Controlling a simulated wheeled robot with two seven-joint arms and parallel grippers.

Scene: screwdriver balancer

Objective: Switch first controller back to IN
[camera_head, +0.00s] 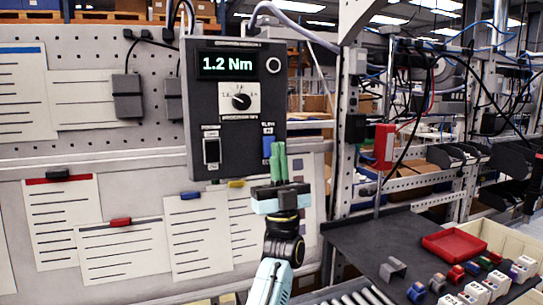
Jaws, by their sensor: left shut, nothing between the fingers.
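The controller (196,107) is a dark upright box on the pegboard, its lit display (227,64) reading "1.2 Nm". It has a dial (241,101) on a white plate, a rocker switch (211,150) at its lower left and a blue switch (268,146) at its lower right. The small labels are too blurred to read, so I cannot tell which setting is IN. My left gripper (279,148) is shut and empty, its green fingers pointing up just right of the blue switch. I cannot tell whether they touch it. My right gripper is out of view.
Paper sheets (126,250) hang on the board left of and below the controller. Cables rise from its top. At lower right, a dark table (375,240) holds a red tray (454,245) and several small coloured parts. A metal post stands right of the controller.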

